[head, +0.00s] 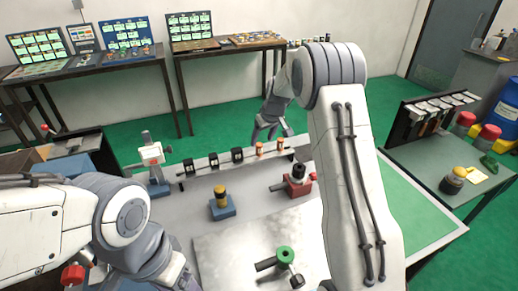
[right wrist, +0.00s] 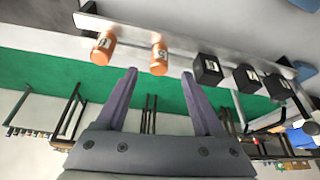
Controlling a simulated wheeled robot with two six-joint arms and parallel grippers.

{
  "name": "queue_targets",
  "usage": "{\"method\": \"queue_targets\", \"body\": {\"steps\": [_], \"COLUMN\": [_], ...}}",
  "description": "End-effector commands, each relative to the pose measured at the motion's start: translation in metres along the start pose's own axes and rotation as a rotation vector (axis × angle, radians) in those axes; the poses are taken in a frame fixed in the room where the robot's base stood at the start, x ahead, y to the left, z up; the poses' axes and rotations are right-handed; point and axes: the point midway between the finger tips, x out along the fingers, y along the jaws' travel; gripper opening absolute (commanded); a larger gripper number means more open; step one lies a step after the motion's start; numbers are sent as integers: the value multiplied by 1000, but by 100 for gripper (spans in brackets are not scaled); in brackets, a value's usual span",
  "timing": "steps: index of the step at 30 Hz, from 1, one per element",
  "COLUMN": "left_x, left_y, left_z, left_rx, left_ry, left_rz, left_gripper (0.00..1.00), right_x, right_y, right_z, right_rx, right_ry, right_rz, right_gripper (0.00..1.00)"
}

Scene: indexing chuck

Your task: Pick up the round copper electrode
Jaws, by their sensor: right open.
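Two round copper-orange electrodes, one nearer the middle (head: 260,148) and one further right (head: 280,144), hang on the rail (head: 225,160) in the head view. The right wrist view shows them as orange cylinders with white labels, one (right wrist: 159,60) in line with the gap between my fingers and one (right wrist: 104,48) to its left. My right gripper (head: 271,136) is open and empty behind the rail, its fingers (right wrist: 158,74) pointing towards the electrodes. I cannot tell how much space separates fingertips and electrode. My left arm shows, but its gripper is out of view.
Several black square electrodes (head: 212,160) share the rail. On the table stand a red block with a black top (head: 298,182), a blue block with a yellow-black cylinder (head: 221,203), a green ring fixture (head: 285,255) and a grey stand (head: 151,157). The front metal plate (head: 220,260) has free room.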

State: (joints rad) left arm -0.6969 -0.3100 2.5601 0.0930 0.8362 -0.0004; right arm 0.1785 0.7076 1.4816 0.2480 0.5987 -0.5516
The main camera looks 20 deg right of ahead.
Motion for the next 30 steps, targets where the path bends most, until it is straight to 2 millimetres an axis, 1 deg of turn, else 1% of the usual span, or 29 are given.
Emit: {"method": "queue_targets", "body": {"steps": [1,3,8,13,15,17,21,26,27,29,30], "left_x": [-3,-4,-10,-25,-26,-27,-27,-26,-26,-26,-26], "left_y": [0,0,1,2,2,2,2,2,2,2,2], "left_z": [0,0,-1,-1,-2,-2,-2,-1,-1,-1,-2], "left_rx": [0,0,0,0,0,0,0,0,0,-1,0], "left_ry": [0,0,0,0,0,0,0,0,0,0,0], "left_rz": [0,0,0,0,0,0,0,0,0,0,0], "left_gripper": [77,77,77,77,77,77,77,77,77,77,77], "right_x": [6,12,23,46,57,63,68,68,68,68,68], "right_y": [0,-1,0,2,2,2,2,2,2,2,2], "right_z": [0,0,0,2,1,1,1,1,1,1,1], "right_rx": [0,0,1,1,1,1,0,0,0,0,0], "right_ry": [-1,-1,-1,-4,-2,-2,2,1,1,1,1], "right_rz": [-1,-1,-1,-1,-1,-1,0,0,0,0,0], "right_gripper": [70,70,70,70,70,70,70,70,54,31,16]}}
